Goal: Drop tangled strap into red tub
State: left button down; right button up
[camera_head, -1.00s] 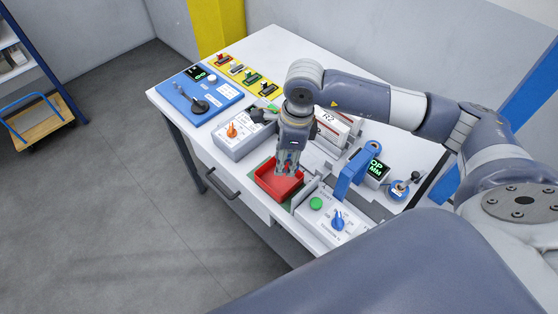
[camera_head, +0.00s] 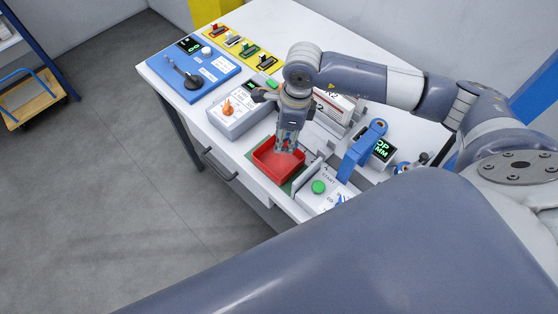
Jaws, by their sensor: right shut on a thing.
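The red tub (camera_head: 273,163) sits on a green patch near the front edge of the white table. My right gripper (camera_head: 287,147) points down over the tub's back part, with its fingertips at or just above rim height. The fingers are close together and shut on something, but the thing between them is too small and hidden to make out. I cannot pick out the tangled strap for certain. My left gripper is not in view.
A grey box with an orange knob (camera_head: 227,107) stands left of the tub. A panel with a green button (camera_head: 319,187) and a blue upright bracket (camera_head: 361,152) stand to its right. A blue panel with a black lever (camera_head: 191,80) lies at the table's left end.

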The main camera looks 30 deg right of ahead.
jog(key=o, duration=0.7)
jog(key=shift+o, duration=0.6)
jog(key=shift+s, duration=0.1)
jog(key=shift+r, duration=0.2)
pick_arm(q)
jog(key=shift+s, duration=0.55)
pick_arm(e)
notch_tip(320, 180, up, 12)
jog(key=d, duration=0.1)
jog(key=shift+s+f, duration=0.2)
jog(key=shift+s, duration=0.1)
jog(key=shift+d, duration=0.1)
